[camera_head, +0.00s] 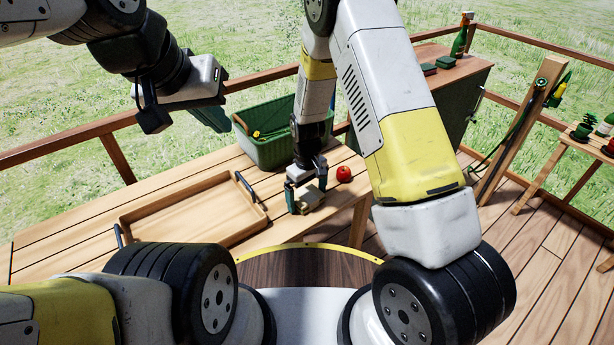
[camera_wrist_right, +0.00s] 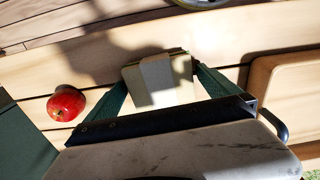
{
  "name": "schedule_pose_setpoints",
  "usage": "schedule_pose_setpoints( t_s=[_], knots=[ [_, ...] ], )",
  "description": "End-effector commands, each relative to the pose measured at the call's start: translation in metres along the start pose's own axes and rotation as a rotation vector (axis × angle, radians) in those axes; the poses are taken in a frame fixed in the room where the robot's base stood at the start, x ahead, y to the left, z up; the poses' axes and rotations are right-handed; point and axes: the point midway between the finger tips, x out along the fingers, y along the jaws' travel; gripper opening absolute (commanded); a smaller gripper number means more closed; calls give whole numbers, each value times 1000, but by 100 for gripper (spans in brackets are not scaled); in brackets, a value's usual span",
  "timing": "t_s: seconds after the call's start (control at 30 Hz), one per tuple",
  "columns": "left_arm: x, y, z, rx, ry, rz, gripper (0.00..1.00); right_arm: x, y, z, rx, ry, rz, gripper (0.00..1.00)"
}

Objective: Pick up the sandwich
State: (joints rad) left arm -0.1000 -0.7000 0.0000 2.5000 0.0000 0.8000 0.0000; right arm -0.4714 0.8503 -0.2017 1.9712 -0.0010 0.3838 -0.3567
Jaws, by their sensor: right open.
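The sandwich, a pale beige block (camera_head: 307,199), stands on the wooden table near its front edge. In the right wrist view it shows as a beige, partly shaded block (camera_wrist_right: 158,84) between the fingers. My right gripper (camera_head: 306,196) points down over it, open, with one green finger on each side. I cannot tell whether the fingers touch it. The two fingers also show in the right wrist view (camera_wrist_right: 160,76). My left gripper (camera_head: 209,118) hangs in the air at the upper left, away from the sandwich. Its finger gap is not clear.
A red apple (camera_head: 343,173) lies right of the right gripper, and shows in the wrist view (camera_wrist_right: 66,103). A green crate (camera_head: 285,152) stands behind. A shallow wooden tray (camera_head: 165,235) lies to the left. A wooden railing (camera_head: 60,146) runs behind the table.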

Motion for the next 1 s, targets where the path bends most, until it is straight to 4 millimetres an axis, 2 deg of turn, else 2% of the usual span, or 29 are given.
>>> schedule_pose_setpoints(
  t_s=[0.1, 0.4, 0.77, 1.0],
  knots=[
    [0, 0, 0, 0, 0, 0, 0, 0, 0, 0, 0, 1, 0, 100],
    [0, 0, 0, 0, 0, 0, 0, -1, 0, 0, 0, 1, 0, 41],
    [0, 0, 0, 0, 0, 0, 0, -6, 0, -1, 0, 2, 0, 39],
    [0, 0, 0, 0, 0, 0, 0, -31, 0, -2, 1, 6, 1, 39]
  ],
)
